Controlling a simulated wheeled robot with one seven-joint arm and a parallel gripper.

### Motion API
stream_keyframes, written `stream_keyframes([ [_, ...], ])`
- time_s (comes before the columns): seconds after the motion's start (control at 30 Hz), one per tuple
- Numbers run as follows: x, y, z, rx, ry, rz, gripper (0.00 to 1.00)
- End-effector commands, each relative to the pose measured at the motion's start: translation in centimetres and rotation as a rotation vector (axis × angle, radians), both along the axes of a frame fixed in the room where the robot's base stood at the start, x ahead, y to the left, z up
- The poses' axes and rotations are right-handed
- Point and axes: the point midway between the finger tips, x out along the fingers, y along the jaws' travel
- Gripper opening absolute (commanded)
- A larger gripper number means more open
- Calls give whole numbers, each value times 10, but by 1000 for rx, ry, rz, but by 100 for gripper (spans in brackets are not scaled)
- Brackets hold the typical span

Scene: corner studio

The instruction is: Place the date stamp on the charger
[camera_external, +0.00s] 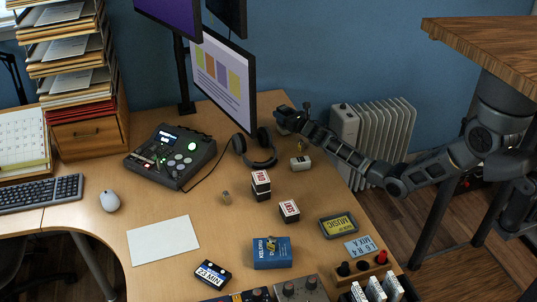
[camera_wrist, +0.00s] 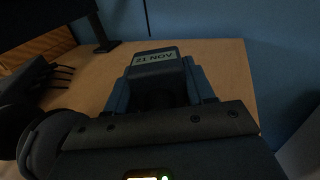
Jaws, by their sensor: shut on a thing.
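The date stamp (camera_wrist: 157,58), a dark block with a pale "21 NOV" label, is between the two fingers of my gripper (camera_wrist: 160,85) in the wrist view. My gripper is shut on it. In the external view my gripper (camera_external: 284,118) is at the desk's back right edge, right of the monitor and behind the headphones. The stamp is hard to make out there. I cannot tell for certain which thing is the charger. A small pale block (camera_external: 300,163) with a dark mark sits on the desk in front of my gripper. The stamp's height above the desk is unclear.
Headphones (camera_external: 256,150) lie close to my gripper; an ear cup also shows in the wrist view (camera_wrist: 40,145). A monitor (camera_external: 222,80) stands to the left, a radiator (camera_external: 372,140) to the right. Small boxes (camera_external: 261,184) stand in front.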

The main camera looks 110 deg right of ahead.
Motion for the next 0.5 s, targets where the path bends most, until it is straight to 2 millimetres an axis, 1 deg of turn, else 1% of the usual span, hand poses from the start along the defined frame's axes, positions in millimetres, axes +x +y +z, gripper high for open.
stream_keyframes([
  [0.03,1,0,-2,-2,-1,1,12],
  [0.27,0,0,-1,-2,-1,1,12],
  [0.4,0,0,-5,-2,-1,1,12],
  [0.43,0,0,-5,-1,0,1,55],
  [0.5,0,0,-5,-1,0,1,62],
])
